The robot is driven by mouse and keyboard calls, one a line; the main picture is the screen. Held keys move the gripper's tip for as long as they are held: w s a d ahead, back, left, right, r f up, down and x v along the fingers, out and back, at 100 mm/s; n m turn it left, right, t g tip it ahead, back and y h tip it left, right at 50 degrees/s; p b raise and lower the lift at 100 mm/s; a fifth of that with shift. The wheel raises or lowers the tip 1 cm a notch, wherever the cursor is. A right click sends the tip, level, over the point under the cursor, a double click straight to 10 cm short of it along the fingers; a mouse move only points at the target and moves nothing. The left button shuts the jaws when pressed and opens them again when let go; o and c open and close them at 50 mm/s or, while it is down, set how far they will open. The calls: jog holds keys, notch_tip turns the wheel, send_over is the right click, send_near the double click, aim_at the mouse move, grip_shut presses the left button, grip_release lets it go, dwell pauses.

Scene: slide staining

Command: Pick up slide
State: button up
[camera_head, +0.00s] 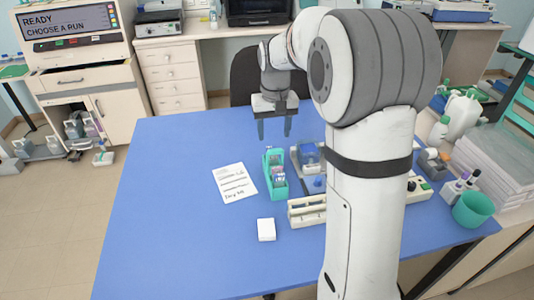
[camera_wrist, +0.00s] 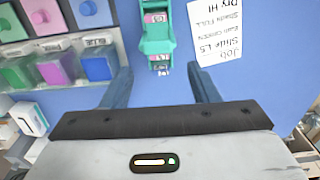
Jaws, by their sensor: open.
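A narrow teal-green rack (camera_head: 280,190) stands on the blue table and holds slides (camera_head: 277,172) with pink and white ends. The rack (camera_wrist: 158,46) is at the upper middle of the wrist view, with slide ends (camera_wrist: 157,57) showing. Individual slides are too small to tell apart clearly. My gripper (camera_head: 274,135) is open and empty, above the table and beyond the rack in the head view. In the wrist view, my gripper's (camera_wrist: 164,78) two fingers are wide apart, with the near end of the rack between and ahead of them.
A written paper (camera_head: 234,183) lies beside the rack. Pink, green and blue staining containers (camera_wrist: 54,66) stand on the rack's other side, mostly hidden by my arm in the head view. A white block (camera_head: 266,229) and a cream tray (camera_head: 307,211) are nearer. The table's left side is clear.

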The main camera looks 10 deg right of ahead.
aim_at(273, 150)
jog(key=shift+w+f, duration=0.35)
jog(key=shift+w, duration=0.25)
jog(key=shift+w+f, duration=0.3)
jog(key=shift+w, duration=0.25)
jog(key=shift+w+f, duration=0.1)
jog(key=shift+f, duration=0.2)
jog(key=f, duration=0.4)
jog(key=f+p, duration=0.1)
jog(key=f, duration=0.2)
jog(key=shift+s+d+f, duration=0.1)
jog(key=shift+s, duration=0.25)
grip_shut()
